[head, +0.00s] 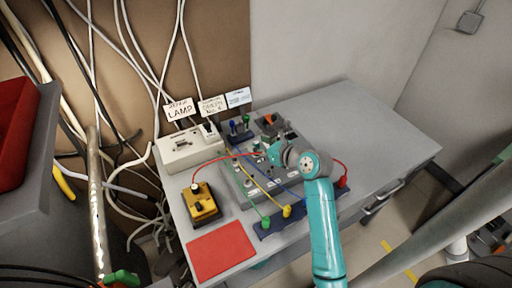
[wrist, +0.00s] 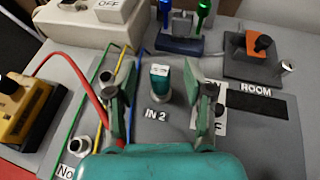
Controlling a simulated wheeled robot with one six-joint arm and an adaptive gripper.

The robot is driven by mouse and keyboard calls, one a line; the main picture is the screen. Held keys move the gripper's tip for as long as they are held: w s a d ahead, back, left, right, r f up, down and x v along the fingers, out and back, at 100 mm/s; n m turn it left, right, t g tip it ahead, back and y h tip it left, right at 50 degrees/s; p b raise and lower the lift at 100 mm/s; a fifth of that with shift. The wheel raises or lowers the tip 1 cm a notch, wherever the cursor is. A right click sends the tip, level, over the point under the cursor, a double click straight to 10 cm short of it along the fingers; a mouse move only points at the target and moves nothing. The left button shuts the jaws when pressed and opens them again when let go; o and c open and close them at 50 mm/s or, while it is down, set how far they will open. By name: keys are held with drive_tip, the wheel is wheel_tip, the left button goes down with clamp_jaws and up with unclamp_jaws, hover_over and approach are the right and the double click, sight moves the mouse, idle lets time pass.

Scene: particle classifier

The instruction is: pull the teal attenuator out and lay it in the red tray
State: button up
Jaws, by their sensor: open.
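The teal attenuator (wrist: 160,85) is a small teal piece with a pale metal end, standing on the grey panel just behind the "IN 2" label in the wrist view. My gripper (wrist: 166,101) is open, with one finger to the left of the attenuator and one to the right. Clear gaps show on both sides. In the head view my gripper (head: 276,153) is over the grey panel, and I cannot make out the attenuator there. The red tray (head: 222,250) lies flat and empty at the table's front left corner.
A yellow box (head: 201,206) with a black knob stands behind the tray. A red cable (wrist: 78,70), yellow and blue cables run close to my left finger. A dark block with blue and green plugs (wrist: 186,45) stands behind. The table's right side (head: 370,130) is clear.

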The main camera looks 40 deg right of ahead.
sight(256, 143)
drive_tip(key=shift+x, duration=0.95)
clamp_jaws()
wheel_tip(256, 143, up, 10)
